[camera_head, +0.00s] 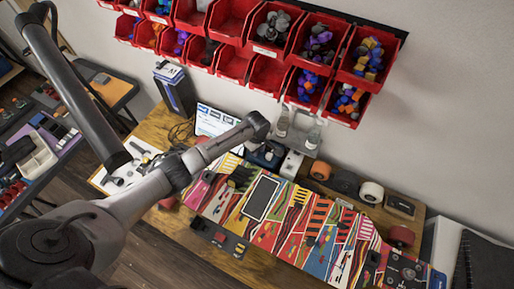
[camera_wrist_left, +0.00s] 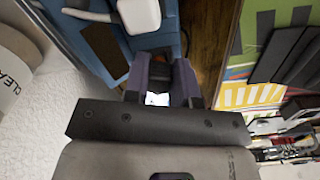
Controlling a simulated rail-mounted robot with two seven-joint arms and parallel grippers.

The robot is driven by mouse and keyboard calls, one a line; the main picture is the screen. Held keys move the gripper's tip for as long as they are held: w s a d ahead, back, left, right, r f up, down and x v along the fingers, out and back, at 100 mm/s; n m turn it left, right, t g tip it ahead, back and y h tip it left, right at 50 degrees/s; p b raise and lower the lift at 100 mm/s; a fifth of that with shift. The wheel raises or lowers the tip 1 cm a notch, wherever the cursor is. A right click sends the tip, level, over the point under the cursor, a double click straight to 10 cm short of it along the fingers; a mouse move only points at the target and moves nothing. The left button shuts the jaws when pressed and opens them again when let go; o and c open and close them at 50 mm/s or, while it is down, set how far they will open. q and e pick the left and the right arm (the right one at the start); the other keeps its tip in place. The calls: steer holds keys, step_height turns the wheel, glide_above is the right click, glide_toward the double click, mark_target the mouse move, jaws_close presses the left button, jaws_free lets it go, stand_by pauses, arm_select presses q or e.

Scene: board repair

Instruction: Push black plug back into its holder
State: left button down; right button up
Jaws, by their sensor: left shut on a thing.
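My left gripper (camera_wrist_left: 162,82) is shut on a dark thing, most likely the black plug (camera_wrist_left: 180,74), which shows only partly between the fingers in the left wrist view. A blue block (camera_wrist_left: 85,75) with a dark panel lies beside and behind the fingers; it looks like the holder. I cannot tell how far the plug sits in it. In the head view my left arm reaches to the back of the wooden table, where the gripper (camera_head: 262,154) is small and dark beside a white block (camera_head: 291,163). My right gripper is not in view.
A white plug or connector (camera_wrist_left: 139,15) sits on the blue block close to the fingers. A colourful patterned board (camera_head: 308,225) lies in front. Red bins (camera_head: 268,75) hang on the wall above.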

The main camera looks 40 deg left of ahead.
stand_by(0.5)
arm_select(q)
steer(key=shift+f, duration=0.55)
stand_by(0.4)
steer(key=c, duration=0.6)
jaws_free()
steer(key=shift+r, duration=0.1)
steer(key=shift+r+p, duration=0.35)
steer(key=shift+r+p, duration=0.4)
steer(key=shift+p, duration=0.2)
steer(key=shift+r+p, duration=0.6)
steer(key=shift+p, duration=0.2)
